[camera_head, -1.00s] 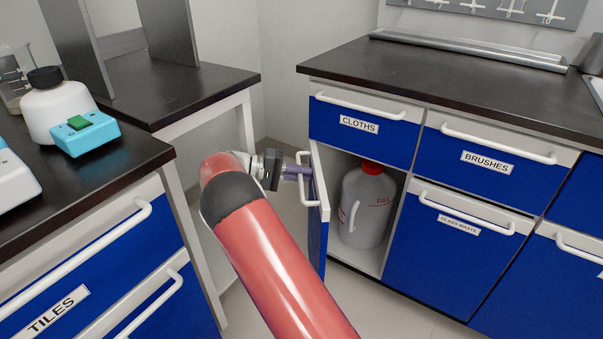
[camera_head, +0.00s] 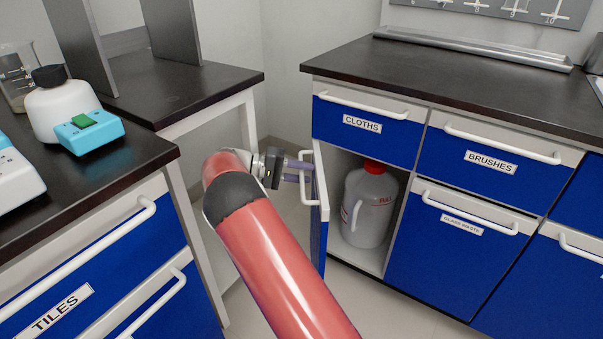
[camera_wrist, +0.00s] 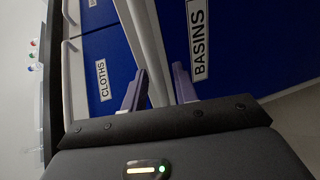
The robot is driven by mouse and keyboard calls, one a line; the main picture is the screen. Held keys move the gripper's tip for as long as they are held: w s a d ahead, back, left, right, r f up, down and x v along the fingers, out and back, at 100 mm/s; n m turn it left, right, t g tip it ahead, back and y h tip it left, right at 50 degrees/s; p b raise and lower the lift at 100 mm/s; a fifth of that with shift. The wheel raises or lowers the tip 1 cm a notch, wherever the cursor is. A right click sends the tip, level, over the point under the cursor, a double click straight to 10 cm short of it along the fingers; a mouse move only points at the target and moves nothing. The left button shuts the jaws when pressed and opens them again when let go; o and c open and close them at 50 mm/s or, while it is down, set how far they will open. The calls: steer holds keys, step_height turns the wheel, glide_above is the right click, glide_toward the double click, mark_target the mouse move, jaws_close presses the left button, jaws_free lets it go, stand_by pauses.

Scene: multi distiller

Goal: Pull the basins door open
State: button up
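The basins door (camera_head: 319,235) stands swung wide open below the cloths drawer, seen nearly edge-on in the head view. Its blue front with the BASINS label (camera_wrist: 199,45) shows in the wrist view. My gripper (camera_head: 302,171) is at the upper part of the door by its white handle (camera_head: 310,204). Its two purple fingers are spread apart. In the wrist view my gripper (camera_wrist: 160,88) has a white bar running between its fingers, with gaps beside it.
A grey jug with a red cap (camera_head: 370,205) stands inside the opened cabinet. The cloths drawer (camera_head: 362,128) and the glass waste front (camera_head: 445,250) are shut. A counter with a white bottle (camera_head: 65,110) and the tiles drawer (camera_head: 85,280) lie at the left.

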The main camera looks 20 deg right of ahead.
steer(key=v, duration=0.7)
steer(key=shift+a, duration=0.4)
steer(key=shift+w, duration=0.15)
